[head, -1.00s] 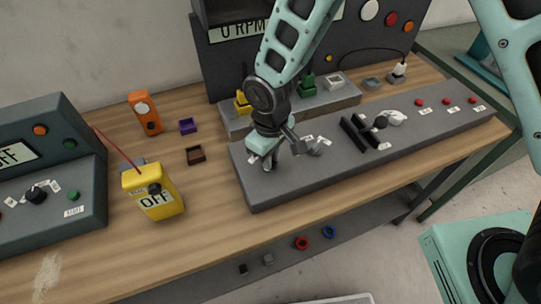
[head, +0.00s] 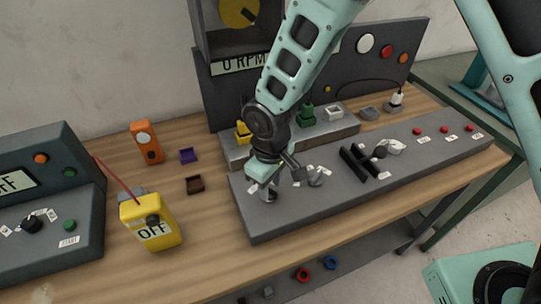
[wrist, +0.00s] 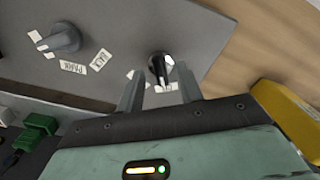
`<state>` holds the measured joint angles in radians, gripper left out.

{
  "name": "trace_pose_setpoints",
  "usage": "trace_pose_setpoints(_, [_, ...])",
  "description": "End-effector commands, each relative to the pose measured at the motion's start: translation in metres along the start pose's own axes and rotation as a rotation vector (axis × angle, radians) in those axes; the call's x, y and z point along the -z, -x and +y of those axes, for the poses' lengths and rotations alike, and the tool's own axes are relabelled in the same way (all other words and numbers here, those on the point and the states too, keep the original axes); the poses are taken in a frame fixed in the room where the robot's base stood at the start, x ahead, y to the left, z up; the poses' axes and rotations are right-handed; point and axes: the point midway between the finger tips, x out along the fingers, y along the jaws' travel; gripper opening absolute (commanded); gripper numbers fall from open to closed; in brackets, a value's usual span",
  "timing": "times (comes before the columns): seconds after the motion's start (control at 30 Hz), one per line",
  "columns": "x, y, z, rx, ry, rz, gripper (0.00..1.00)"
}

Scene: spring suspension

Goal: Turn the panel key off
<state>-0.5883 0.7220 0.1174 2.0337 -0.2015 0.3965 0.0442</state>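In the wrist view, a small dark key-like switch (wrist: 157,66) with a bright metal part stands on the grey control panel (wrist: 110,30). White labels lie beside it, partly hidden by my fingers. My gripper (wrist: 160,80) is open, with one finger on either side of the switch near its tips; I cannot tell whether they touch it. In the head view my gripper (head: 266,188) points down at the left end of the grey panel (head: 280,220), and it largely hides the switch there.
A grey knob (wrist: 60,40) with a PARK label is close by on the panel. A yellow meter reading OFF (head: 150,222) stands to the left on the bench. Behind the panel, a raised ledge holds a yellow block (head: 243,132) and a green block (head: 306,115).

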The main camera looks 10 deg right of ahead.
Motion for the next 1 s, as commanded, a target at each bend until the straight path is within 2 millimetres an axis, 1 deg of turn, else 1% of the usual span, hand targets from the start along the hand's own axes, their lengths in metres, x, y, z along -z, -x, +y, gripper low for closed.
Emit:
trace_pose_setpoints(0.17, [0.002, 0.035, 0.001, -0.002, -0.001, 0.009, 0.36])
trace_pose_setpoints(0.5, [0.001, 0.115, 0.001, -0.002, 0.000, 0.007, 0.36])
trace_pose_setpoints(0.6, [0.001, 0.133, 0.001, -0.002, 0.000, 0.006, 0.36])
trace_pose_setpoints(0.7, [0.000, 0.147, 0.001, -0.001, 0.000, 0.004, 0.36])
trace_pose_setpoints(0.8, [0.000, 0.156, 0.001, -0.001, 0.000, 0.003, 0.36])
trace_pose_setpoints(1.0, [0.000, 0.161, 0.000, -0.001, 0.001, 0.001, 0.36])
